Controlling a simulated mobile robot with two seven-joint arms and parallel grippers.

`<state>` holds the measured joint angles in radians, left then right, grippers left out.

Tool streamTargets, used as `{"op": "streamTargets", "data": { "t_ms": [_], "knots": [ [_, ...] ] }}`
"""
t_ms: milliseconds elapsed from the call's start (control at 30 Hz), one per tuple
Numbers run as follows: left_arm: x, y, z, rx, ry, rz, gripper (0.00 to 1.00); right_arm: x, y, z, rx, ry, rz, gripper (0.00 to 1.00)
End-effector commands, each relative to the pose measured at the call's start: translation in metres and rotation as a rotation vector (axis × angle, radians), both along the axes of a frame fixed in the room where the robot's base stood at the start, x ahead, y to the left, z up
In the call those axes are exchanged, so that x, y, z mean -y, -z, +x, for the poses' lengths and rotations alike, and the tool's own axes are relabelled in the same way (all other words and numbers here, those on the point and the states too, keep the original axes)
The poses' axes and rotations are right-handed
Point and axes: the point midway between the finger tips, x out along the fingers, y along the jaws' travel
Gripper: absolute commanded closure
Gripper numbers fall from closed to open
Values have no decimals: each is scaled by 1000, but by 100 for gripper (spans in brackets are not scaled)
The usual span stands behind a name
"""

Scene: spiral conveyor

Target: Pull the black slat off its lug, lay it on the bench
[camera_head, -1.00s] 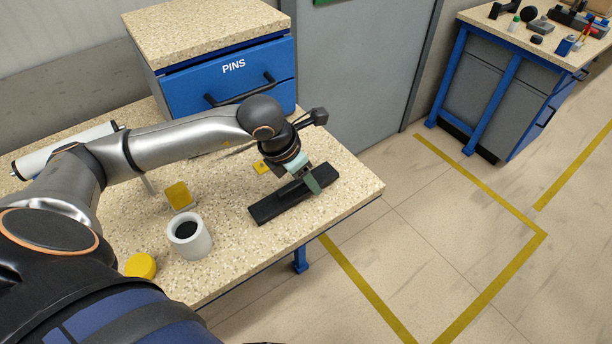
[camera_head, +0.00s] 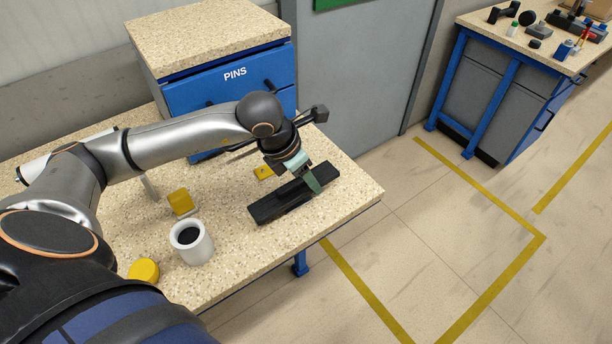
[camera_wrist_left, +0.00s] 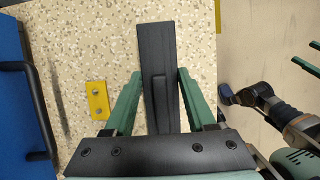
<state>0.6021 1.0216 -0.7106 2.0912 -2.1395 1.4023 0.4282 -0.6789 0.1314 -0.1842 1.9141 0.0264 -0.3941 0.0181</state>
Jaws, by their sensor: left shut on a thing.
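The black slat (camera_head: 275,206) is long and dark, with a narrower raised strip along its top. It lies along the right part of the speckled bench (camera_head: 236,247), near its front edge. In the left wrist view the slat (camera_wrist_left: 156,45) runs away from the palm between the green fingers. My left gripper (camera_head: 314,180) is shut on the slat near its right end. It also shows in the left wrist view (camera_wrist_left: 160,100). No lug can be made out; the gripper hides part of the slat. My right gripper (camera_wrist_left: 307,58) shows only at the right edge of the wrist view, its green fingers apart.
A yellow plate with two holes (camera_wrist_left: 97,100) lies beside the slat. A white cup (camera_head: 194,250), a yellow block (camera_head: 180,202) and a yellow disc (camera_head: 143,270) stand to the left. A blue PINS drawer unit (camera_head: 232,76) stands behind. Bare bench lies between cup and slat.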

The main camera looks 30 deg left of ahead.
Motion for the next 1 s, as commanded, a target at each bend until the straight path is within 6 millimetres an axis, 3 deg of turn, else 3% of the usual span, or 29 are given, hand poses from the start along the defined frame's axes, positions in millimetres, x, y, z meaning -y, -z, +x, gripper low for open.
{"op": "streamTargets", "data": {
  "t_ms": [333, 800, 1000],
  "knots": [
    [0, -4, 0, 2, 0, -1, 100, 0, -2, 0, 0, 0, 0, 18],
    [0, -39, 1, 3, 0, 0, 100, 0, -21, 0, 0, 0, 0, 18],
    [0, -40, 0, 1, -1, -1, 100, 0, -21, 0, 0, 0, 0, 18]
  ]
}}
